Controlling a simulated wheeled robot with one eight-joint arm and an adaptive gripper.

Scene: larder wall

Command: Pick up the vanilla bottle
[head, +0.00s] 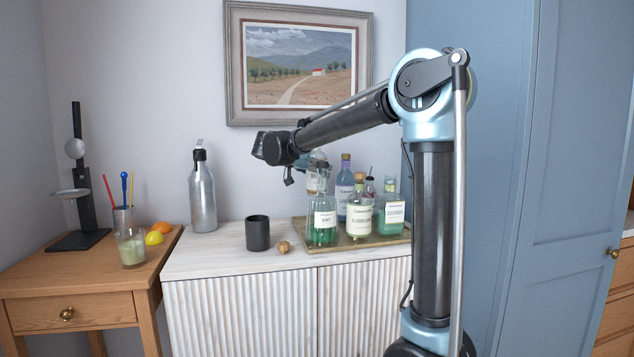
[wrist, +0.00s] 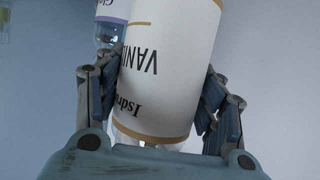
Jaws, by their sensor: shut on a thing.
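The vanilla bottle (wrist: 168,75) fills the middle of the wrist view, its white label with gold bands reading "VANI…" upside down. My gripper (wrist: 155,90) is shut on it, with one finger against each side. In the head view my gripper (head: 308,162) is over the left part of the tray, partly hidden by my own arm. A pale label (head: 312,182) shows just below it, behind the green bottle; I cannot tell clearly how high the vanilla bottle is above the tray.
The brass tray (head: 372,243) on the white cabinet holds several bottles, including a green one (head: 324,218) in front and a cream-labelled one (head: 359,212). A dark cup (head: 257,234), a small brown knob-like thing (head: 284,247) and a grey siphon bottle (head: 203,190) stand left of it.

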